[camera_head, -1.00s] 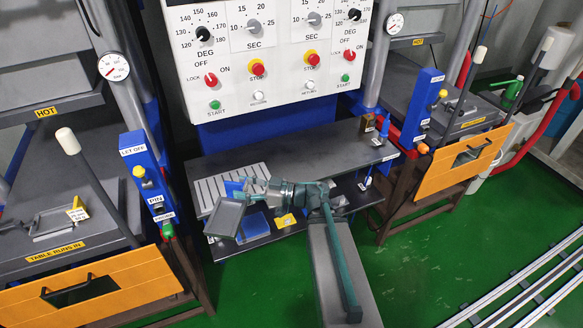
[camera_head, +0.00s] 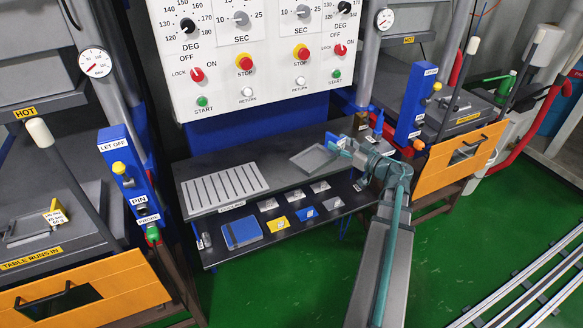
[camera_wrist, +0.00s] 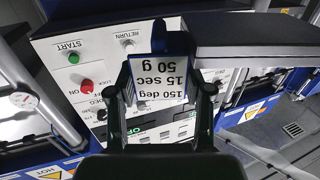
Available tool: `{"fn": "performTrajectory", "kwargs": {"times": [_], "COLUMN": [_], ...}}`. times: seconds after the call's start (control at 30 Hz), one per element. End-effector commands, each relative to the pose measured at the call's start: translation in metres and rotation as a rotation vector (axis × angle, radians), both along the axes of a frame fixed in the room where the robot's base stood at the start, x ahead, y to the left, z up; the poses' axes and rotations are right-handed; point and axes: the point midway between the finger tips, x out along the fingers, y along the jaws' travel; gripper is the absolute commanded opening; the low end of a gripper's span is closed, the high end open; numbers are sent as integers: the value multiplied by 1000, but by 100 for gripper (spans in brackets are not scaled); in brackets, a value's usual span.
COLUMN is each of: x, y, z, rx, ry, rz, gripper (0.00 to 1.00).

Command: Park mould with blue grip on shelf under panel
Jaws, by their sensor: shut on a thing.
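The mould (camera_head: 312,159) is a flat grey tray with a raised rim. In the head view it is over the right half of the shelf's top (camera_head: 285,150) under the control panel, roughly level; I cannot tell whether it touches. My gripper (camera_head: 346,148) is at the mould's right end, shut on its blue grip (camera_head: 333,138). In the wrist view, my gripper (camera_wrist: 165,85) has a finger on each side of the blue-edged grip, whose label (camera_wrist: 158,80) reads 150 deg, 15 sec, 50 g. The dark mould (camera_wrist: 255,38) extends right there.
A slotted grey rack (camera_head: 225,188) fills the shelf's left part. The lower shelf holds a blue book (camera_head: 242,232) and several coloured tags (camera_head: 279,224). The control panel (camera_head: 265,60) rises behind. A blue post (camera_head: 417,105) and orange-fronted press (camera_head: 462,160) stand right.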

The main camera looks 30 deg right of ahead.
Motion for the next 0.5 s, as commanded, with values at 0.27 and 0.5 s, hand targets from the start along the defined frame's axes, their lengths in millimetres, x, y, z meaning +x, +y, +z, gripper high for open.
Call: {"fn": "performTrajectory", "kwargs": {"times": [0.27, 0.5], "x": [-17, -13], "y": [-92, -114], "z": [12, 13], "rx": [2, 3], "ry": [-6, -4], "rz": [-210, -299], "gripper": [0, 0]}}
